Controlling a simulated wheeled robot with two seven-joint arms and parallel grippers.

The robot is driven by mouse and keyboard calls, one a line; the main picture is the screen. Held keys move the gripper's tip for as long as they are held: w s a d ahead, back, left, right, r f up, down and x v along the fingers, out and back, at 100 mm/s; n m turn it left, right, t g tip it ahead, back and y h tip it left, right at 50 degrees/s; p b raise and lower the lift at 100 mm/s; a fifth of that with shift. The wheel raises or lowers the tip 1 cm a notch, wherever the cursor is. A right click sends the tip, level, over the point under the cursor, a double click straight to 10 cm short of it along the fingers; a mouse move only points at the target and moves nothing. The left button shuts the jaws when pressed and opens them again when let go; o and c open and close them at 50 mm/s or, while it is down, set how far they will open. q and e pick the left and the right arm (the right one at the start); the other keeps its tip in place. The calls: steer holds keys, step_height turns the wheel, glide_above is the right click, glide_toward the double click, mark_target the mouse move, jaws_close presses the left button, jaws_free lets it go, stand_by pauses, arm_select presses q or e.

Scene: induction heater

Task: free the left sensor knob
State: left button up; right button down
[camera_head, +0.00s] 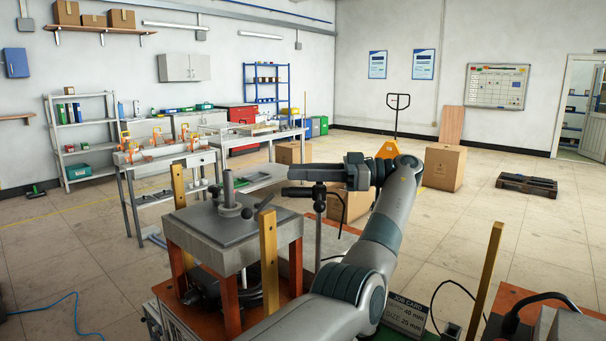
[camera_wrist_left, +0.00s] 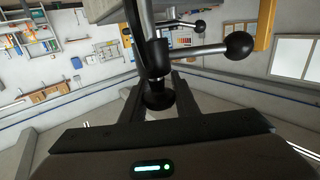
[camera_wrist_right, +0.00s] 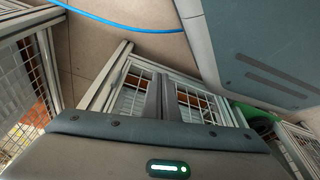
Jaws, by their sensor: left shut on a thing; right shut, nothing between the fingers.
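My left gripper (camera_head: 318,173) is out over the far right side of the heater stand. In the left wrist view my left gripper (camera_wrist_left: 158,96) is shut on a black knob (camera_wrist_left: 157,99), between the fingertips. Just beyond it are a black upright holder (camera_wrist_left: 153,56) and a steel rod with a black ball end (camera_wrist_left: 237,45). In the head view a black handle (camera_head: 296,191) and a slim black post (camera_head: 319,205) show just below my fingers; the gripped knob is mostly hidden there. My right gripper (camera_wrist_right: 160,98) is shut and empty, seen only in the right wrist view.
The heater stand (camera_head: 232,240) carries a plate with a steel post (camera_head: 229,190) and black-ended levers (camera_head: 265,197). A cardboard box (camera_head: 443,167) and a pallet (camera_head: 526,185) stand behind.

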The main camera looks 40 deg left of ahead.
stand_by(0.4)
arm_select(q)
steer(key=o, duration=1)
